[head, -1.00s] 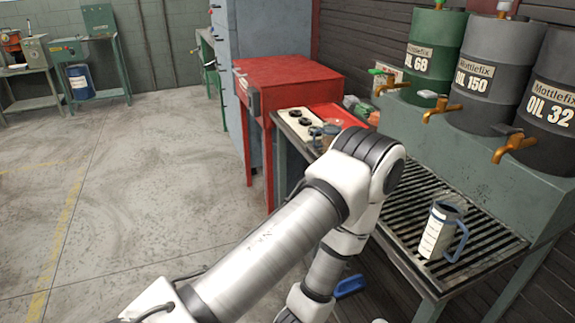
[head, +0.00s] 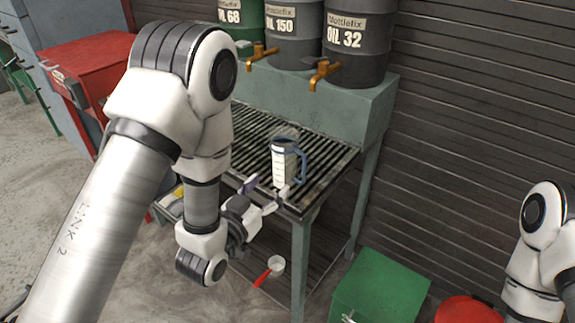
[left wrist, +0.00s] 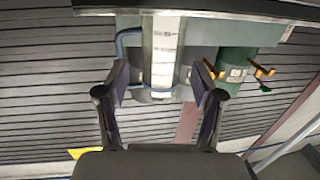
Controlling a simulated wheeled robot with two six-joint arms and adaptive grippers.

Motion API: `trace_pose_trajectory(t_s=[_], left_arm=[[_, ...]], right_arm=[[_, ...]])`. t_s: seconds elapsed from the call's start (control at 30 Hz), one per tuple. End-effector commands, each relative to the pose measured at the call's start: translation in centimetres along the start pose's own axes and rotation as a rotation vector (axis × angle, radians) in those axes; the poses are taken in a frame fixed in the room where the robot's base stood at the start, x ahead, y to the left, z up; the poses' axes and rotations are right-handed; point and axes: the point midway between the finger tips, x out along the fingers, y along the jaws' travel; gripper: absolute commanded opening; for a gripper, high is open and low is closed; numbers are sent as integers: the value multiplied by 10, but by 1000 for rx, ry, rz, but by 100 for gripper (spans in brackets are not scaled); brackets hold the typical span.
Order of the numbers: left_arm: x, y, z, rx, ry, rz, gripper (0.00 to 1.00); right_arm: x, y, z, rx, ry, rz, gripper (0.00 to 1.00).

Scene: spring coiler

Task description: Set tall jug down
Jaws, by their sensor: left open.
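The tall jug (head: 283,170), pale with a measuring scale and a blue rim and handle, stands upright on the slatted grate (head: 322,152) near its front edge. Its handle points right in the head view. My left gripper (head: 267,190) is open just in front of the jug, low by the bench edge. In the left wrist view the jug (left wrist: 163,55) shows between the spread fingers (left wrist: 161,85), beyond their tips, and it looks clear of them. My right arm shows at the right edge of the head view, its gripper out of frame.
Oil drums with brass taps (head: 325,70) stand on a ledge behind the grate. A white pan with a red handle (head: 275,266) lies on the lower shelf. A green box (head: 380,285) and a red round thing (head: 468,309) stand at lower right. A red cabinet (head: 85,70) is at left.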

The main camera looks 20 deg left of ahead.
Motion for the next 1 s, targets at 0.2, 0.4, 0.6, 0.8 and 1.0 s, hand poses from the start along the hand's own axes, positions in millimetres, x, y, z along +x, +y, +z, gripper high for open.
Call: trace_pose_trajectory(t_s=[0.2,0.4,0.6,0.8,1.0], left_arm=[[21,2,-35,18,63,6,68],[50,0,-36,18,60,5,68],[81,0,-36,17,59,5,68],[83,0,-35,17,56,5,68],[83,0,-35,17,56,4,20]], right_arm=[[-5,0,0,-1,0,0,0],[-11,0,0,-1,0,0,0],[-15,0,0,-1,0,0,0],[-15,0,0,-1,0,0,0],[-15,0,0,-1,0,0,0]])
